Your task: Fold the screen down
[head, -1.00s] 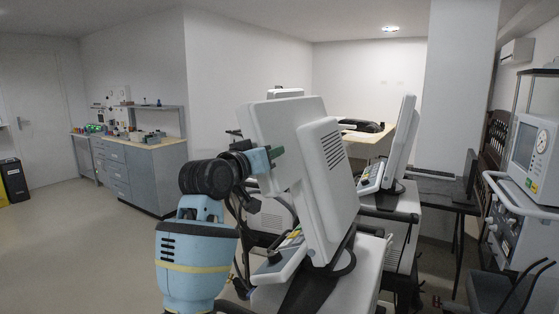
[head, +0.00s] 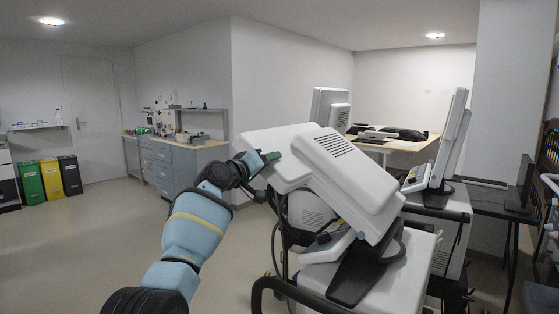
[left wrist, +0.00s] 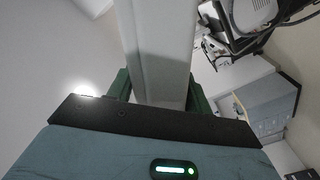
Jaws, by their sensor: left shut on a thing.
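The screen (head: 345,178) is a thick white panel with a vented back, on the nearest ventilator (head: 370,268) in the head view. It leans over steeply toward the left, with its face turned away from me. My left gripper (head: 268,157) is at the screen's upper left edge and shut on it. In the left wrist view the gripper's green fingers (left wrist: 160,88) stand on both sides of the white screen edge (left wrist: 158,45). The screen's front and the far finger's contact are hidden in the head view. My right gripper is not in view.
A second ventilator with an upright screen (head: 450,138) stands behind to the right, and another screen (head: 330,107) is farther back. A grey cabinet (head: 175,160) and colored bins (head: 48,178) line the left walls. The floor at left is clear.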

